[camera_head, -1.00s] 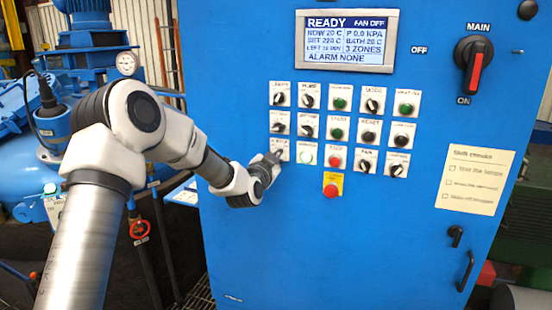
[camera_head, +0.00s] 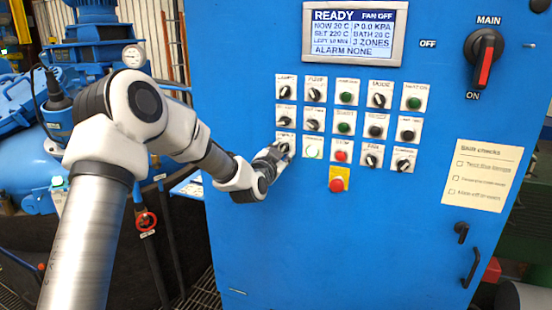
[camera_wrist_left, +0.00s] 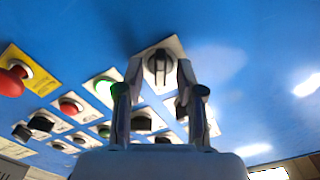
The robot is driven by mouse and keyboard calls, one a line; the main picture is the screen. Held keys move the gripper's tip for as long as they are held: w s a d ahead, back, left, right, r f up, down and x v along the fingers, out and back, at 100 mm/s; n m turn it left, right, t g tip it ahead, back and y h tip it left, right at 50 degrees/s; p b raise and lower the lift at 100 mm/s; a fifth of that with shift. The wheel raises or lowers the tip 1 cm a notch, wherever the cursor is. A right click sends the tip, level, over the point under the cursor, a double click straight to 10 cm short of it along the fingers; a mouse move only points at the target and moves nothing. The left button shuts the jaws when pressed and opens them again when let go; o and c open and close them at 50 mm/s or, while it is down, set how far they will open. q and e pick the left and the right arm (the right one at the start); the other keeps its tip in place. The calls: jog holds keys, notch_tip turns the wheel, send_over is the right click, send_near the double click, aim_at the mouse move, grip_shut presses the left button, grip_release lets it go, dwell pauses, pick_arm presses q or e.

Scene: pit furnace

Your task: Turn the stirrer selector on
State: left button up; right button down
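A black selector knob (camera_wrist_left: 159,66) on a white plate fills the upper middle of the left wrist view. Its grip bar looks about upright in that view. My left gripper (camera_wrist_left: 158,80) has one finger on each side of this knob, with small gaps showing, so it looks open. In the head view my left gripper (camera_head: 277,154) is at the leftmost control of the bottom row and hides most of it. The plate's label is too small to read, so I cannot confirm it is the stirrer selector. My right gripper is not in view.
A green-lit button (camera_head: 312,148) and a red button (camera_head: 341,156) sit just right of the gripper, with a red emergency button (camera_head: 337,184) below. The display (camera_head: 353,33) reads READY, FAN OFF, ALARM NONE. The main switch (camera_head: 484,58) is at the upper right.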

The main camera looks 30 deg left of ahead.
pick_arm(q)
jog(key=v, duration=1.1)
jog(key=shift+f, duration=0.1)
jog(key=shift+a, duration=0.1)
